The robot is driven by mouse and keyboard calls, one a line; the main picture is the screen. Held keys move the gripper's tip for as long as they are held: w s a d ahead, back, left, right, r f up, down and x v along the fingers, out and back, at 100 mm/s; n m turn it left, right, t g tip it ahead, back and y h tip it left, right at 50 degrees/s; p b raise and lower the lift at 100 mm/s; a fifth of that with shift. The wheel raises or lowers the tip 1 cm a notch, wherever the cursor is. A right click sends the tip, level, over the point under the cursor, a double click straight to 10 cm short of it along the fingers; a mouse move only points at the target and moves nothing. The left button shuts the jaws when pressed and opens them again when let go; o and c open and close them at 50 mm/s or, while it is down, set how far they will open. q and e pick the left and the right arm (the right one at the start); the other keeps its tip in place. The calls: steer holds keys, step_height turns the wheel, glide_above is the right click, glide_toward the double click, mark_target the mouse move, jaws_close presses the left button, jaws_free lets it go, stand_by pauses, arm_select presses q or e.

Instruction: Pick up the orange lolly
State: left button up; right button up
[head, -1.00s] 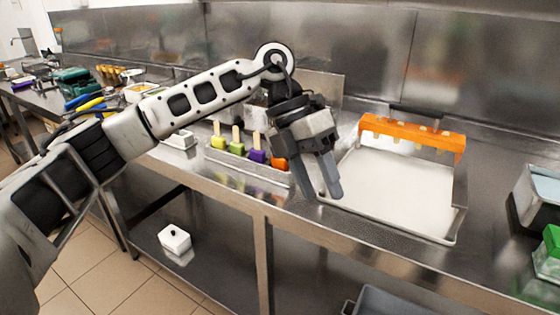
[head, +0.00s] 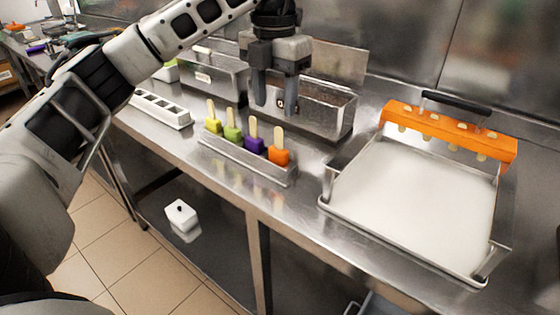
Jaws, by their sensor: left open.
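The orange lolly (head: 279,157) stands at the right end of a narrow metal holder (head: 222,152), its wooden stick pointing up. A purple lolly (head: 254,145), a green lolly (head: 233,133) and a yellow lolly (head: 213,124) stand to its left in the same row. My left gripper (head: 275,105) is open and points down, with nothing seen between its fingers. In the picture it is above the purple and orange lollies, in front of a metal bin, and apart from the sticks. My right gripper is not in view.
Metal bins (head: 325,118) stand behind the holder. A white mould (head: 160,109) sits left. Bare steel counter lies between holder and tray. A white box (head: 181,215) is on the lower shelf.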

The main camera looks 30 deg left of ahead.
arm_select(q)
glide_above(279, 148)
step_height(279, 148, down, 4)
steer(key=shift+w+a+f+p, duration=0.1)
steer(key=shift+f+p, duration=0.2)
steer(key=shift+f, duration=1.1)
steer(key=shift+w+a+f+p, duration=0.1)
steer(key=shift+f+p, duration=0.15)
steer(key=shift+f, duration=1.15)
steer(key=c, duration=0.7)
